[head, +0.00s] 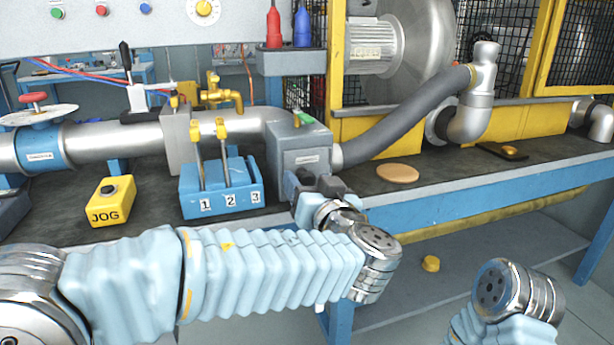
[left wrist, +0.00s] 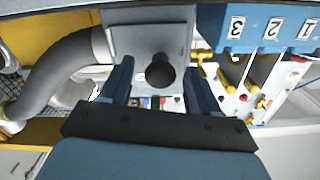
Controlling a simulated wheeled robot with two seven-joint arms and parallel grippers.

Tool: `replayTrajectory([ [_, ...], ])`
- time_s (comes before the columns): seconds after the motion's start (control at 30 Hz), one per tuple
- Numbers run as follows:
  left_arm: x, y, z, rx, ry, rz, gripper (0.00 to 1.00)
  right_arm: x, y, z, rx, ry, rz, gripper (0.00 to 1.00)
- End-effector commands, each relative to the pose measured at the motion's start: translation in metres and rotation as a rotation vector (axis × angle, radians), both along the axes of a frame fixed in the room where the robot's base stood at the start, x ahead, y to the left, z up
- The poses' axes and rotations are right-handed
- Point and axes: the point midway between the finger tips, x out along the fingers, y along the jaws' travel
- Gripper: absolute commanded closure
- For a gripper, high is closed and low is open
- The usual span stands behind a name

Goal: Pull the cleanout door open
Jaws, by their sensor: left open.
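A round black knob (left wrist: 160,73) stands out from the grey front face (left wrist: 150,40) in the left wrist view. My left gripper (head: 316,184) is right in front of the box. Its two fingers are open, one on each side of the knob, with gaps visible between knob and fingers. In the head view the gripper hides most of the knob. My right gripper is out of view.
A blue block with levers numbered 1, 2, 3 (head: 221,188) stands just left of the box. A yellow JOG box (head: 111,202) is further left. A grey hose (head: 408,118) leaves the box to the right. A round tan disc (head: 398,173) lies on the bench right of it.

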Motion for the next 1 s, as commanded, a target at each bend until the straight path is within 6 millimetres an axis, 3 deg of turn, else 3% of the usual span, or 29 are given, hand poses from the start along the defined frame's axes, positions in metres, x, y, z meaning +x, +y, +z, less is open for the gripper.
replayTrajectory([
  [0.13, 0.0106, 0.004, 0.0004, 0.0, 0.001, 0.001, 0.38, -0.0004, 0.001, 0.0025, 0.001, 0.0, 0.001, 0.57],
  [0.43, 0.0124, 0.0042, -0.0004, 0.0, 0.0, 0.0, 0.4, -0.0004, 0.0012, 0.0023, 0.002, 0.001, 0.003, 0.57],
  [0.83, 0.012, 0.0041, -0.0004, 0.0, 0.001, 0.0, 1.0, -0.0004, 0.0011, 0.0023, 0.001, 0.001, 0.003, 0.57],
  [1.0, 0.012, 0.004, -0.0005, 0.0, 0.001, 0.0, 1.0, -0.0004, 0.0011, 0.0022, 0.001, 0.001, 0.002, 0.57],
])
